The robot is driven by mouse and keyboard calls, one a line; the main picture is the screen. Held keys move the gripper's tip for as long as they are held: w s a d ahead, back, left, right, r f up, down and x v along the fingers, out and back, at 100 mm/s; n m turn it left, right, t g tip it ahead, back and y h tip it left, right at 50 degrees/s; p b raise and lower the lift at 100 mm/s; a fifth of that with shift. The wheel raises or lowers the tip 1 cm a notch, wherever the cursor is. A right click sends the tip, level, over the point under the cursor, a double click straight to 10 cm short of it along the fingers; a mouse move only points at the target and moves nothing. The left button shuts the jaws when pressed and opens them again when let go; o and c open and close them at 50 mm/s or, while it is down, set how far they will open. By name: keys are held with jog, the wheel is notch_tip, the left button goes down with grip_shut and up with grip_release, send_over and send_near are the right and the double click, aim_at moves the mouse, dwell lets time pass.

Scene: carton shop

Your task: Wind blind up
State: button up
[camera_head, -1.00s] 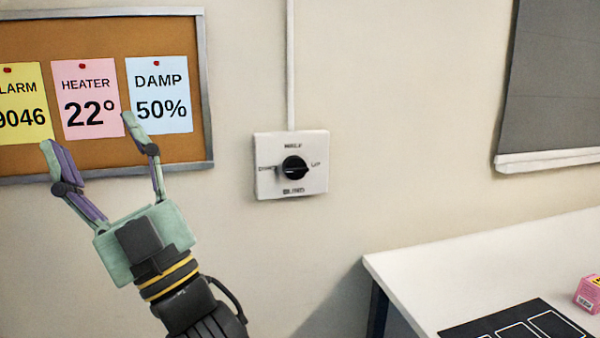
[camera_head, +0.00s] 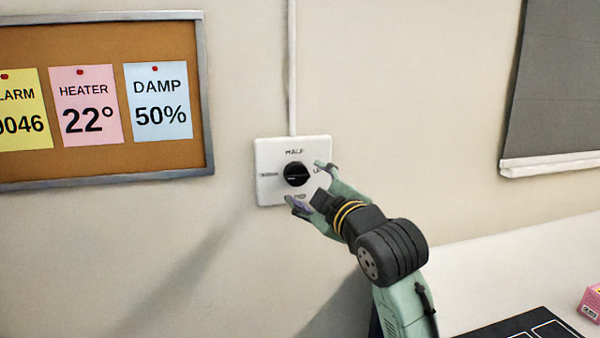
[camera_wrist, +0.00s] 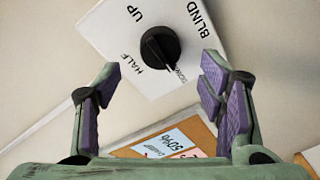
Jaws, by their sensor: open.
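A white square switch plate (camera_head: 264,194) on the wall bears a black rotary knob (camera_head: 296,174). HALF is above the knob, DOWN on the left, UP on the right and BLIND below. The knob's ridge lies roughly level, its mark towards DOWN. In the wrist view, the knob (camera_wrist: 160,47) also points at the DOWN label, partly covered by it. My gripper (camera_head: 308,185) is open in front of the plate, its fingers at the knob's right and lower side. In the wrist view, the gripper (camera_wrist: 160,68) has empty jaws just short of the knob. The grey blind (camera_head: 565,80) hangs lowered at the right.
A cork board (camera_head: 100,164) with several notes hangs left of the switch. A white conduit (camera_head: 292,70) runs up from the plate. At the lower right stands a white table (camera_head: 480,270) with a black mat (camera_head: 525,328) and a pink box (camera_head: 592,303).

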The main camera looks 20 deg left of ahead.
aim_at(299, 177)
jog(key=p+x, duration=0.1)
jog(key=x, duration=0.4)
jog(key=shift+w+a, duration=0.25)
jog(key=shift+c, duration=0.4)
jog(key=c, duration=1.1)
